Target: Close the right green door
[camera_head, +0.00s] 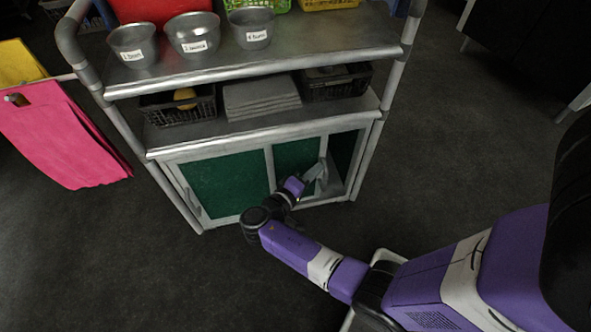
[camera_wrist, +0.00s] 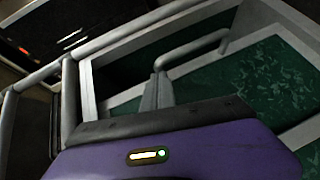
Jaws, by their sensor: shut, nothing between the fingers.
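The right green door (camera_head: 292,154) is in the lower front of the metal cart. To its right a dark gap (camera_head: 344,150) shows beside the cart's right post. My gripper (camera_head: 312,175) is shut and empty, low in front of the right door, near the gap. In the wrist view my shut fingers (camera_wrist: 158,90) overlap the near end of a grey bar handle (camera_wrist: 195,49); I cannot tell whether they touch it. A green panel (camera_wrist: 282,75) fills the right of that view. My gripper hides part of the door's lower edge.
The left green door (camera_head: 226,182) covers the cart's lower left. Above are a shelf with black baskets (camera_head: 178,104) and a top shelf with metal bowls (camera_head: 194,35). A pink cloth (camera_head: 65,135) hangs at left. The floor (camera_head: 450,140) right of the cart is clear.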

